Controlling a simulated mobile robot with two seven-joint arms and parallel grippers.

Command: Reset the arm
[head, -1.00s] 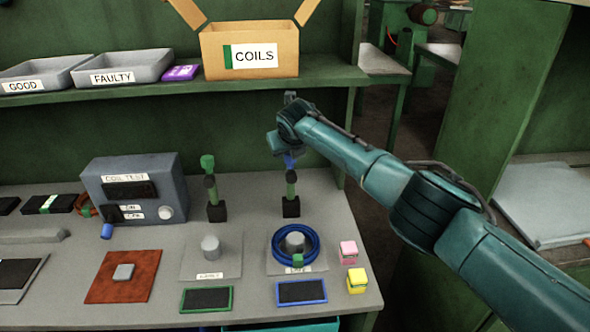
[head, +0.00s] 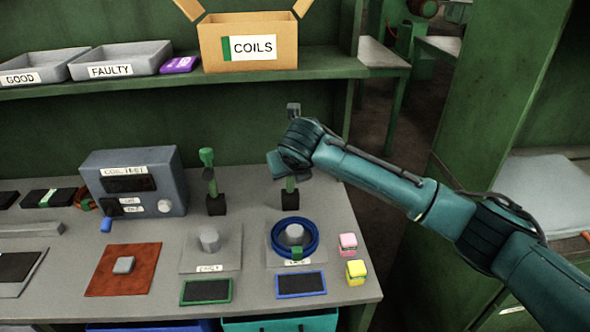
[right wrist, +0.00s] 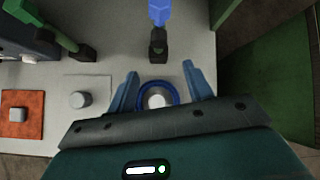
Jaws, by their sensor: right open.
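My right arm comes in from the right in the head view, and its wrist (head: 298,150) hangs above the right side of the bench, hiding the top of the right post. In the right wrist view my right gripper (right wrist: 160,82) is open and empty, its two fingers spread. A blue ring (right wrist: 176,93) around a grey peg (right wrist: 157,100) shows between and below the fingers, apart from them as far as I can tell. The blue ring also shows in the head view (head: 315,240). My left gripper is not in view.
On the bench (head: 240,265) stand a coil test box (head: 130,180), a green-topped post (head: 211,180), a bare peg (head: 209,240), and pink (head: 347,244) and yellow (head: 356,272) blocks. A shelf above holds two trays and a coils carton (head: 250,60). A green cabinet wall (head: 490,100) stands right.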

